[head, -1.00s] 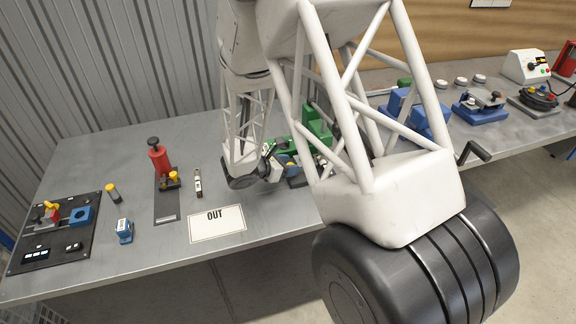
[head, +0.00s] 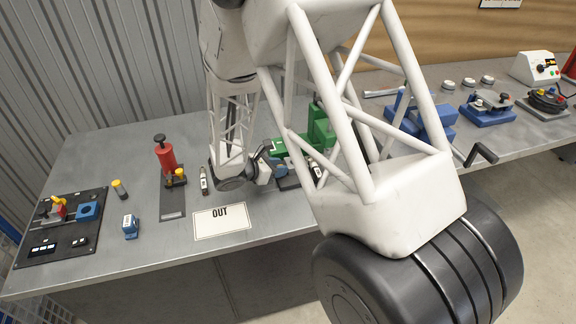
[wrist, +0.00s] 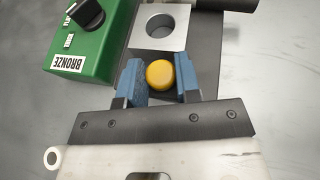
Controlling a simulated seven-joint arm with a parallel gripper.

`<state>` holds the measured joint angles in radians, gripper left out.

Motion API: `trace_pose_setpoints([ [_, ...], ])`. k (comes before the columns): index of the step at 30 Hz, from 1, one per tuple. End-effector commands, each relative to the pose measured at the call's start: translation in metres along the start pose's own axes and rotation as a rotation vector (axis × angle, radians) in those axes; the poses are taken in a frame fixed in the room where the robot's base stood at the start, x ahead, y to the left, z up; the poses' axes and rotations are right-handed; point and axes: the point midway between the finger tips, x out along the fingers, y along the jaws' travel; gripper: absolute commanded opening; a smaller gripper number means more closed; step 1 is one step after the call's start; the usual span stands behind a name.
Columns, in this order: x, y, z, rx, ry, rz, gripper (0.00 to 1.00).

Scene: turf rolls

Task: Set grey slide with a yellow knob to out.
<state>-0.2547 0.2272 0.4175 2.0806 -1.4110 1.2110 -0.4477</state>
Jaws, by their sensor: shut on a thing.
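The yellow knob (wrist: 160,75) is round and sits between the blue fingertips of my gripper (wrist: 160,82) in the wrist view. My gripper is shut on it. A grey metal block (wrist: 174,42) with a round hole lies just beyond the knob, on a dark grey base. The slide under the knob is mostly hidden by my fingers. In the head view my gripper (head: 264,166) is low over the bench beside the green unit, and the knob cannot be made out there. A white card reading OUT (head: 221,220) lies on the bench at the front left of my gripper.
A green box labelled BRONZE (wrist: 92,40) with a black knob stands close at the left of my gripper in the wrist view. A red cylinder unit (head: 166,158) and a black panel (head: 65,230) stand farther left. Blue fixtures (head: 488,109) are at the right.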

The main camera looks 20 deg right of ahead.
Motion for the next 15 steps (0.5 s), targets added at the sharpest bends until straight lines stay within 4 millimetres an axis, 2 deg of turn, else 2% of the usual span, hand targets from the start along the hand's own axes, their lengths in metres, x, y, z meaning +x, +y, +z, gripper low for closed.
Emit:
trace_pose_setpoints([
  [9,-0.041,0.013,-0.017,0.0,0.0,0.004,0.0],
  [15,-0.055,0.016,-0.023,0.001,0.001,0.002,0.0],
])
